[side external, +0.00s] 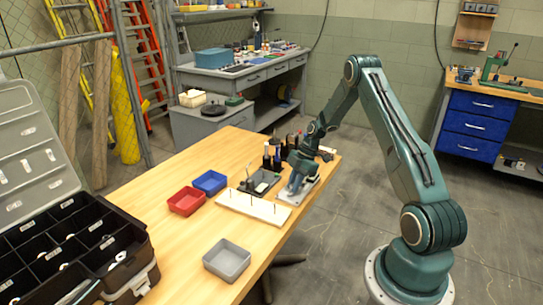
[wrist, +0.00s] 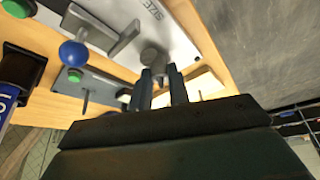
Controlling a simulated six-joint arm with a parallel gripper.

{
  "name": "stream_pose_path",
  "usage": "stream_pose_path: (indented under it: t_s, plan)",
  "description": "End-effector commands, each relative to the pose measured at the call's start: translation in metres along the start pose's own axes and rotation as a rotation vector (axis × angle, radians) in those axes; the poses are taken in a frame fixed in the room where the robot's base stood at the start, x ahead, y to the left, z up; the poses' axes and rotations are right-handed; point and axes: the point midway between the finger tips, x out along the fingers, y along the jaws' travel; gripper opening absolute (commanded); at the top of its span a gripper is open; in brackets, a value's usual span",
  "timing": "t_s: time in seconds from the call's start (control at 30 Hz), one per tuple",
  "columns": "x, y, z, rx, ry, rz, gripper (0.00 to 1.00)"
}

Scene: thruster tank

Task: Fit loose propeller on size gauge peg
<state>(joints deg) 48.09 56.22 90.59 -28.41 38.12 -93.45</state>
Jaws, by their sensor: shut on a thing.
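My gripper (side external: 296,188) is low over a pale grey plate at the table's far right end. In the wrist view my gripper (wrist: 160,72) has its two fingertips at a grey round piece (wrist: 152,56) and is shut on it. Its shape is mostly hidden; I cannot tell whether it is the loose propeller. Beneath it lies the grey plate (wrist: 184,50) marked "SIZE". No peg of the gauge can be made out under the piece, so I cannot tell whether the two touch.
A white board (side external: 253,205) with thin upright pins lies just left of my gripper. A blue bin (side external: 209,182), a red bin (side external: 186,201) and a grey bin (side external: 227,259) stand on the table. A blue ball knob (wrist: 74,53) is near the plate. Dark bottles stand behind.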

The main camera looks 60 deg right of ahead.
Motion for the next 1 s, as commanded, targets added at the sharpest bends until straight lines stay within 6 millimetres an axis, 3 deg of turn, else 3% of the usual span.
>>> stream_pose_path:
  t_s: [0.03, 0.07, 0.2, 0.67, 1.0]
  plan:
    - [0.0, 0.0, 0.0, 0.0, 0.0, 0.0, 0.0]
    - [0.0, 0.0, 0.0, 0.0, 0.0, 0.0, 0.2]
    - [0.0, 0.0, 0.0, 0.0, 0.0, 0.0, 0.43]
    - [-0.006, 0.0, 0.0, 0.0, 0.0, 0.001, 0.43]
    - [-0.045, 0.001, 0.0, -0.001, -0.001, 0.004, 0.43]
